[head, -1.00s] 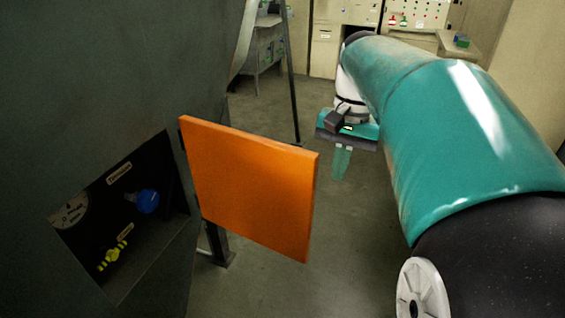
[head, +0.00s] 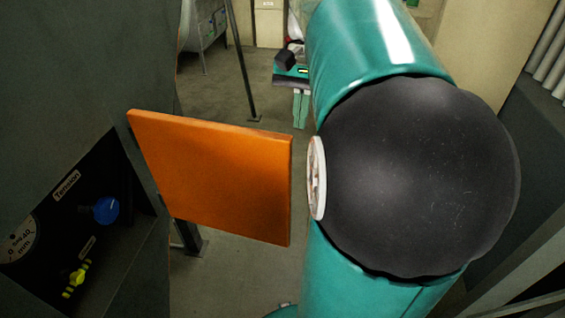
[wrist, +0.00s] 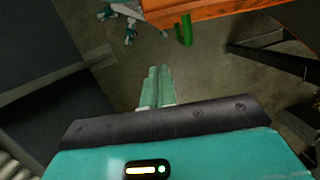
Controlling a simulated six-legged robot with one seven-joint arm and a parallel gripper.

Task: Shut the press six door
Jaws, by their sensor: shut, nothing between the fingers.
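The orange door (head: 212,178) stands open in the head view, hinged at its left edge on the dark press housing (head: 60,70) and swung out over the floor. Its edge also shows at the top of the wrist view (wrist: 210,10), with a green handle (wrist: 185,30) on that face. My gripper (head: 300,110) is beyond the door's upper right corner in the head view, apart from it. In the wrist view its two teal fingers (wrist: 157,88) are together and empty, pointing toward the floor below the door's edge.
A dark post (head: 241,60) stands behind the door. Grey floor (head: 215,100) lies clear around it.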

